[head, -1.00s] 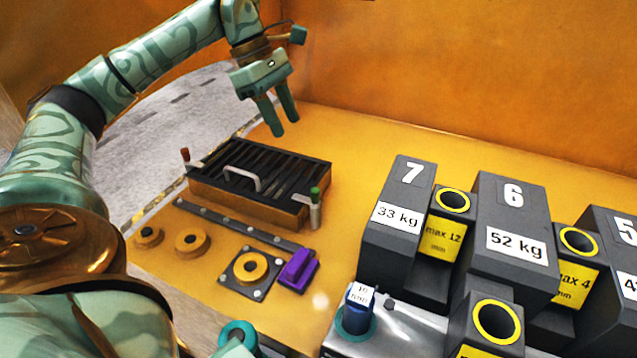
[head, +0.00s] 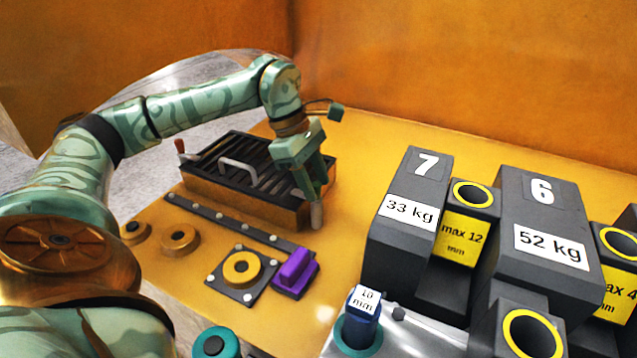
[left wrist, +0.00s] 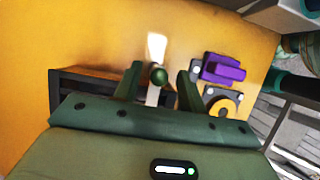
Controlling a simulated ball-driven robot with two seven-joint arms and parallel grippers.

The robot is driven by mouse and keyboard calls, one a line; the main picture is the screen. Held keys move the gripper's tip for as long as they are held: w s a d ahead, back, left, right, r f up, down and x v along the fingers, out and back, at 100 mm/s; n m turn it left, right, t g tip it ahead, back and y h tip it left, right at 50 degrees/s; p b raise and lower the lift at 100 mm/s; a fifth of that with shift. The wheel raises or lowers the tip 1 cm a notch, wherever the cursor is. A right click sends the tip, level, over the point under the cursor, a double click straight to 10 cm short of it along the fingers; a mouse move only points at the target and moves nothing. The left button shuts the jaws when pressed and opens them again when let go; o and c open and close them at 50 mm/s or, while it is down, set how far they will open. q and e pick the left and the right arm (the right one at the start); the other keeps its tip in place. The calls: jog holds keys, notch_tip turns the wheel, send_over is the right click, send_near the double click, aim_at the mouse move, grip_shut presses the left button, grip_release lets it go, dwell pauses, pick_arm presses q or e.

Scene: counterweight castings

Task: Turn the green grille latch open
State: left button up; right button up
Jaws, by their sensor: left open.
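The green grille latch is a pale lever (head: 316,215) at the right end of the black grille (head: 238,172). In the head view my gripper hides its green knob. In the left wrist view the green knob (left wrist: 158,75) shows between the two fingers, with a gap on either side. My left gripper (head: 312,196) points down over the latch, open, its fingers around the knob and apart from it as far as I can see. My right gripper is not in view.
A red-knobbed latch (head: 181,148) stands at the grille's left end, and a handle (head: 240,172) arches over its top. A purple block (head: 295,272) and a yellow ring (head: 241,267) lie in front. Grey castings (head: 410,210) stand to the right.

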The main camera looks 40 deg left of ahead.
pick_arm(q)
jog(key=shift+w+d+f, duration=0.1)
jog(key=shift+d+f, duration=0.1)
jog(key=shift+f, duration=0.35)
grip_shut()
